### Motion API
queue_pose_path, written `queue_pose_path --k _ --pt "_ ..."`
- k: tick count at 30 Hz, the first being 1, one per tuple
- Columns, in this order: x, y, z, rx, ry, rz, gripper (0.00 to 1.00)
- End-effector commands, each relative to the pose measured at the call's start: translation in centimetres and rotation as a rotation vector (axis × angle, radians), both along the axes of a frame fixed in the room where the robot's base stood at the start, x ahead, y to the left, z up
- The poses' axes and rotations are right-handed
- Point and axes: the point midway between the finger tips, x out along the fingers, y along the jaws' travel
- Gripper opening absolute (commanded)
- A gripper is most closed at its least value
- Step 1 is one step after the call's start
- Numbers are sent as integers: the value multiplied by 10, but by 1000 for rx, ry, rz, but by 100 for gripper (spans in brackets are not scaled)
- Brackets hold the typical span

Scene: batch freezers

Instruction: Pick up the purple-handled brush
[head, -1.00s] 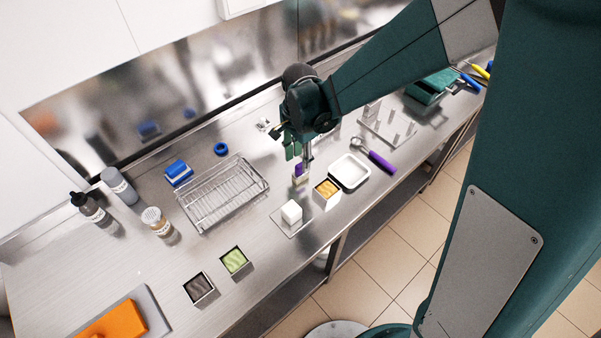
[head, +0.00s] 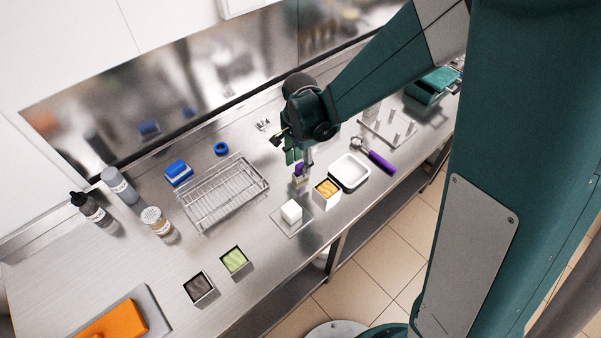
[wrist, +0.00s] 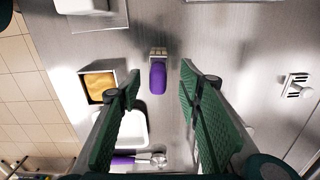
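In the wrist view the open gripper (wrist: 160,72) has one finger on each side of the handle, with a visible gap on both sides. Contact with the brush is not visible.
A white block (head: 291,211) on a plate is in front. A wire rack (head: 222,193) stands left. The counter behind is mostly clear.

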Motion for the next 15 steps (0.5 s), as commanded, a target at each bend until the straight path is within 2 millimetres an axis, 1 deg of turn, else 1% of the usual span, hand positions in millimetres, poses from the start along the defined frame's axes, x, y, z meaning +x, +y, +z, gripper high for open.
queue_pose_path --k 5,15 --pt "-1 -1 -9 0 0 0 35" --pt "-2 -2 -39 0 0 0 35"
